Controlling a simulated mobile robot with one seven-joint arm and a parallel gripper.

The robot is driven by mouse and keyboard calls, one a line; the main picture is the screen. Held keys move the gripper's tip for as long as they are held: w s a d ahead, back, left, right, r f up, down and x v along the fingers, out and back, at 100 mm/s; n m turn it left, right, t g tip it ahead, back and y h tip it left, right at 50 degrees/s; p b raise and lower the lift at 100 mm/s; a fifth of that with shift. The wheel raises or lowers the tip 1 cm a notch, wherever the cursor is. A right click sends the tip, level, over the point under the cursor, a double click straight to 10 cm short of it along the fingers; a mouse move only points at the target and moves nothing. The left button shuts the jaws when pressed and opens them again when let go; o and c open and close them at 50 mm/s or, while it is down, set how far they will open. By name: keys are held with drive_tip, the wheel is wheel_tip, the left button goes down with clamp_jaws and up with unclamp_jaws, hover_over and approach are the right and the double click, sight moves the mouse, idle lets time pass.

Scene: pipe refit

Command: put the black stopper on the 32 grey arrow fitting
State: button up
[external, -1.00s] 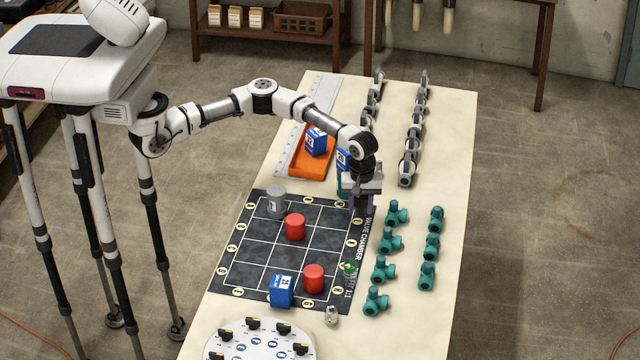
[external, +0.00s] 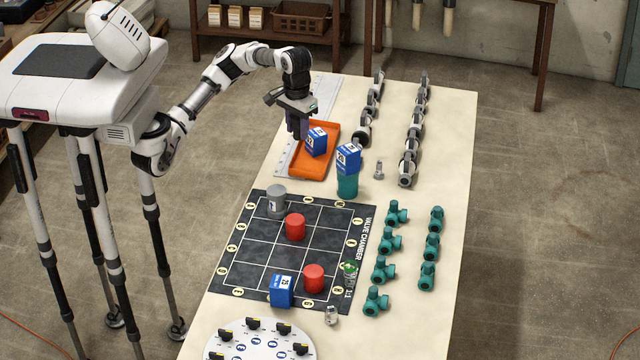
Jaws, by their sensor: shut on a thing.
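My gripper (external: 298,133) is over the near left edge of the orange tray (external: 326,160), pointing down beside a blue numbered block in the tray (external: 316,143). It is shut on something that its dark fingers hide. I cannot make out the black stopper anywhere. A grey cylinder with a marking on its side (external: 276,203) stands upright at the upper left of the dark grid board (external: 262,235). I cannot tell whether it is the 32 grey arrow fitting; its number is too small to read.
A blue block (external: 348,157) sits on a teal piece right of the tray. Red cylinders (external: 295,227) and another blue block (external: 281,291) are on the board. Teal fittings (external: 385,268) and grey fittings (external: 408,165) line the right side. A round white dial (external: 262,343) is in front.

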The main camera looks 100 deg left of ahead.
sight(276, 190)
drive_tip(key=s+r+m, duration=0.1)
drive_tip(key=s+m, duration=0.2)
drive_tip(key=s, duration=0.4)
drive_tip(key=f, duration=1.9)
drive_tip(key=shift+w+d+b, duration=0.3)
drive_tip(key=shift+b, duration=0.05)
drive_tip(key=o, duration=1)
wheel_tip(276, 190, up, 12)
drive_tip(key=shift+r, duration=0.2)
